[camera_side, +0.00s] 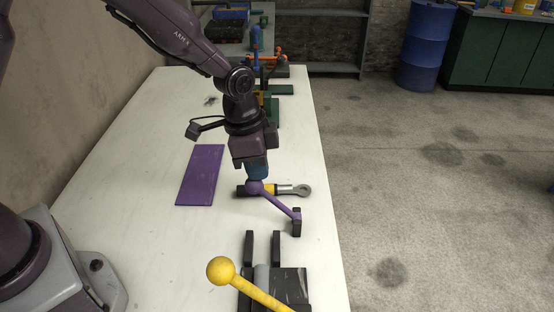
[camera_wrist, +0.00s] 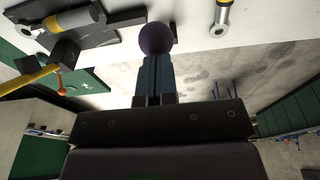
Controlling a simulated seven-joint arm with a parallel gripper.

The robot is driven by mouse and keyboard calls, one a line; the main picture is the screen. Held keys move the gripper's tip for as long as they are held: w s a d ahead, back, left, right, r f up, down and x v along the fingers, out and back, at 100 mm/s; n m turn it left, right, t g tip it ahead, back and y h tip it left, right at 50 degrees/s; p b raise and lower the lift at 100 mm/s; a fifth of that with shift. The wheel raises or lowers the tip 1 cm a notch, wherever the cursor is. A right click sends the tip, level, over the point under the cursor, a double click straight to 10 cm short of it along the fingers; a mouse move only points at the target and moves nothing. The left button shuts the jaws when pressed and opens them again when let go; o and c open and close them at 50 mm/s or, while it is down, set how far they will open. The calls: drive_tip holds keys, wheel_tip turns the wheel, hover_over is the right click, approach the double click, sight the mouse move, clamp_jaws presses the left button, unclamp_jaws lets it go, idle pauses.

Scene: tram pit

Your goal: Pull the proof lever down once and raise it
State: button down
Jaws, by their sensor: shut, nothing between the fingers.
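A purple lever (camera_side: 275,203) with a round purple knob (camera_side: 255,187) rises at a slant from a small dark bracket (camera_side: 297,222) near the table's right edge. A yellow lever (camera_side: 262,295) with a yellow ball knob (camera_side: 220,270) stands in the foreground on a black base. No label shows which is the proof lever. My gripper (camera_side: 258,172) points down with its blue fingers shut, right above the purple knob. In the wrist view, the purple knob (camera_wrist: 157,38) sits just beyond the closed fingertips (camera_wrist: 155,68); I cannot tell whether they touch. The purple rod is hidden there.
A yellow and grey cylinder with an eye end (camera_side: 285,190) lies just behind the purple lever. A flat purple plate (camera_side: 200,175) lies to the left. Black upright posts (camera_side: 249,250) stand in front. Green and orange fixtures (camera_side: 280,62) are farther back.

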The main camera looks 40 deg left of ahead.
drive_tip(key=shift+t+h, duration=0.7)
drive_tip(key=s+a+f, duration=0.1)
drive_tip(key=f, duration=0.1)
drive_tip(key=s+a+f, duration=0.2)
drive_tip(key=f, duration=0.1)
drive_tip(key=s+a+f, duration=0.2)
drive_tip(key=f, duration=0.1)
drive_tip(key=shift+s, duration=0.1)
drive_tip(key=shift+s+a+f, duration=0.1)
drive_tip(key=shift+a+f, duration=0.05)
drive_tip(key=shift+f, duration=0.45)
drive_tip(key=shift+s+a+f, duration=0.1)
drive_tip(key=shift+a+f, duration=0.05)
drive_tip(key=shift+f, duration=0.45)
drive_tip(key=shift+r, duration=0.1)
drive_tip(key=shift+r, duration=0.3)
drive_tip(key=s+a+r, duration=0.6)
drive_tip(key=r, duration=0.3)
drive_tip(key=shift+a, duration=0.2)
